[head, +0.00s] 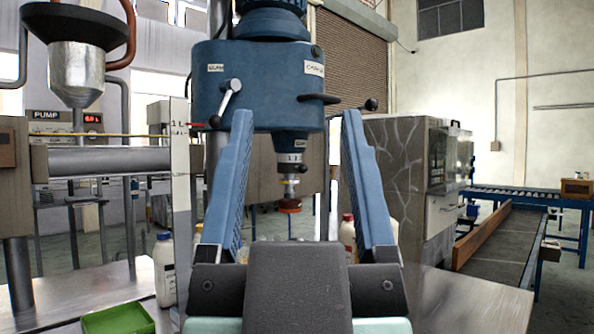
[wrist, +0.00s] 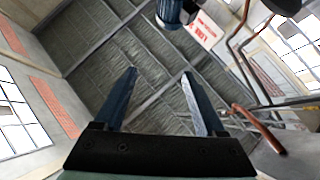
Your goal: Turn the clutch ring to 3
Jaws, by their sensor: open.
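The blue machine head (head: 257,85) hangs in the middle of the head view. Under it is the light-coloured clutch ring (head: 291,158) with small marks, two of which look like 1s; I cannot read its setting for sure. A silver spindle with a red-brown disc (head: 290,205) hangs below the ring. My gripper (head: 297,130) is open and empty, with its two blue fingers wide apart in front of the machine. In the picture the ring shows between the fingers; they do not appear to touch it. The wrist view shows the open fingers (wrist: 160,88) against the ceiling.
A funnel (head: 76,75) and a pump display (head: 65,121) are at the left. Levers (head: 228,98) stick out from the machine head. A white bottle (head: 164,268) and a green tray (head: 118,319) stand on the metal table at the lower left. A conveyor (head: 505,250) is at the right.

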